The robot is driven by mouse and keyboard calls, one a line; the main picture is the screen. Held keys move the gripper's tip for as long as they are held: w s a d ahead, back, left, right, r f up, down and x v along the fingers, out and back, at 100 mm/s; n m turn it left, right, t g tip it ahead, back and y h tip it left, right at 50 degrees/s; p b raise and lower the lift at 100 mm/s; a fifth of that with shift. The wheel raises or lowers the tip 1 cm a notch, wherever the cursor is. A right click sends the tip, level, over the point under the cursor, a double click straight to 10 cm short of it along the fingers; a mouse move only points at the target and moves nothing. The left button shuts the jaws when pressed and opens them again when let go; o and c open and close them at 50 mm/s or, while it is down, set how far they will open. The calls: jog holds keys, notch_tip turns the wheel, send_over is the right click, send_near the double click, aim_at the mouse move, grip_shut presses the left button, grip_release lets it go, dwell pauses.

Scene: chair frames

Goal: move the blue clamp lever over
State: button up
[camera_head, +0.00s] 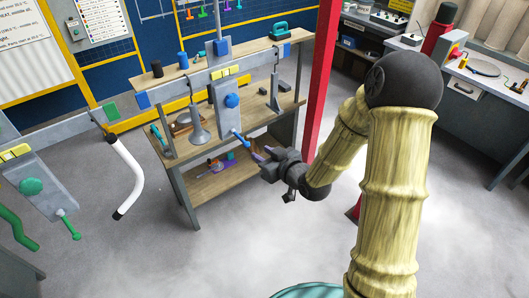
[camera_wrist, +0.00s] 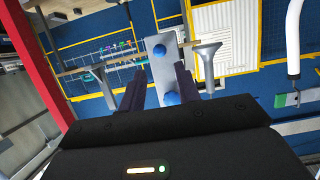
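The blue clamp lever (camera_head: 241,138) sticks out from the lower end of a grey clamp plate (camera_head: 222,112), below a round blue knob (camera_head: 232,101). My gripper (camera_head: 263,153) is just to the lower right of the lever's tip, with its fingers pointing at it. In the wrist view, my gripper (camera_wrist: 160,88) is open. A blue round end (camera_wrist: 172,98), apparently the lever seen end-on, shows between the fingers, nearer the right one. The blue knob (camera_wrist: 159,50) shows above it on the plate. I cannot tell whether either finger touches the lever.
A wooden workbench (camera_head: 265,47) with a lower shelf stands behind the clamp. A red post (camera_head: 321,75) rises close to my arm. A second clamp with a green lever (camera_head: 69,225) and a white curved handle (camera_head: 128,172) are at the left. The foreground floor is clear.

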aim_at(249, 146)
jog(key=x, duration=0.7)
jog(key=shift+w+a+f, duration=0.1)
jog(key=shift+w+a, duration=0.1)
jog(key=shift+w, duration=0.05)
jog(key=shift+w+a+f, duration=0.1)
jog(key=shift+w, duration=0.2)
jog(key=shift+c, duration=0.6)
jog(key=shift+s+f, duration=0.1)
jog(key=c, duration=0.4)
